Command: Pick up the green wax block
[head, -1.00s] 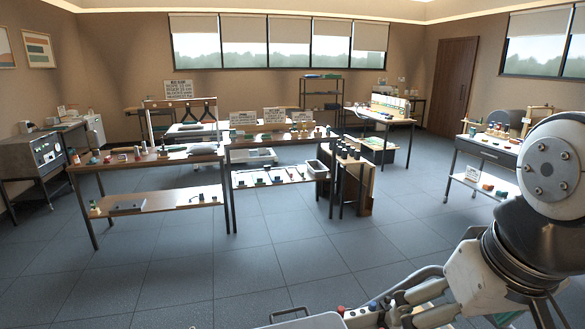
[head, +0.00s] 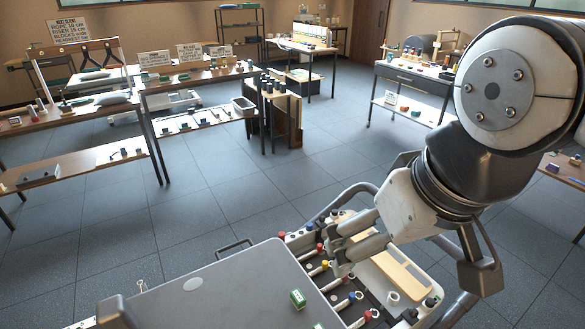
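I cannot pick out the green wax block for certain. A small green block with a white face (head: 298,299) lies on the grey flat top at the bottom of the head view, and another green piece (head: 318,326) is cut off by the bottom edge. Small green items also stand on the far tables, too small to identify. My gripper (head: 335,249) hangs at the lower middle, above the rack beside the grey top. Its two fingers look apart, with nothing visible between them. It is up and to the right of the green block and not touching it.
A grey flat top (head: 225,290) with a dark handle fills the lower middle. Next to it is a rack with coloured knobs (head: 325,265) and a pale wooden board (head: 400,273). Work tables (head: 75,118) stand at left and back, a drawer table (head: 412,82) at back right. The tiled floor between is clear.

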